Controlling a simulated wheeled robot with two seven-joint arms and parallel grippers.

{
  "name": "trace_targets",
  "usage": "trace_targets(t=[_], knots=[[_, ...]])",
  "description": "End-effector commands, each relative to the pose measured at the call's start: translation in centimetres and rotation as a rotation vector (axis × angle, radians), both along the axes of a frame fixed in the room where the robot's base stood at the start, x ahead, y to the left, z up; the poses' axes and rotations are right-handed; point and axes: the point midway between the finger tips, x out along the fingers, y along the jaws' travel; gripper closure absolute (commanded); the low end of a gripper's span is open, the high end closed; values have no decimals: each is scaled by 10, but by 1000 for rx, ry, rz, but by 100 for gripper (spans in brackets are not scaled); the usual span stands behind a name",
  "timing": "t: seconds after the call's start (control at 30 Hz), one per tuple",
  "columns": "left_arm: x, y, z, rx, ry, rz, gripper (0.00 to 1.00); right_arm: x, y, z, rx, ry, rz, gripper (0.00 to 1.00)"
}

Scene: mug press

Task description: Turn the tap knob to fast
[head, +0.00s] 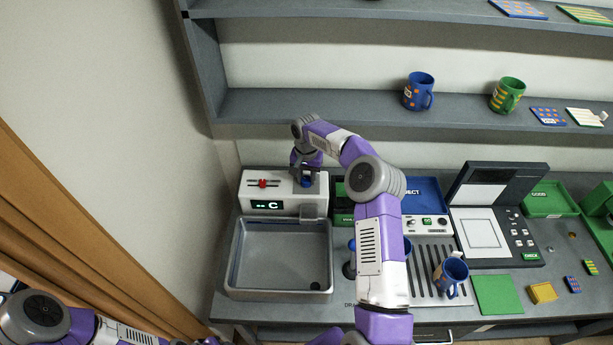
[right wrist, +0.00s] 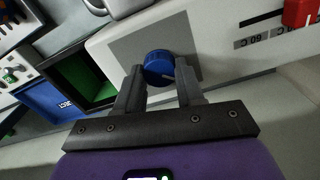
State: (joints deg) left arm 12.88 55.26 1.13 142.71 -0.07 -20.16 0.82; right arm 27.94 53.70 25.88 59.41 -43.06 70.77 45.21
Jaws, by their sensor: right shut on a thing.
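The blue tap knob (right wrist: 158,66) sits on a grey panel of the white tap unit, and a white pointer line shows on its face. In the head view the knob (head: 307,182) is partly covered by my right gripper. The white tap unit (head: 256,190) stands behind the sink and has a red slider and a dark display reading "-- C". My right gripper (right wrist: 160,86) has one finger on each side of the knob and is shut on it. My left arm shows at the lower left in the head view, but its gripper is not visible.
A grey sink basin (head: 279,262) lies in front of the tap unit. A blue patterned mug (head: 453,275) stands on the drain rack at the right. A press (head: 485,225) stands further right. Shelves with mugs are above.

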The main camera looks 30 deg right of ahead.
Motion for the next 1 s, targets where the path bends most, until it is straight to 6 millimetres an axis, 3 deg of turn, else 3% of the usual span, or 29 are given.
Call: trace_targets(t=[0.47,1.0], knots=[[0,0,-9,0,0,0,53,0,0,0,-1,-2,-125,93],[0,0,-26,0,0,0,53,0,-1,1,-2,-4,-613,93]])
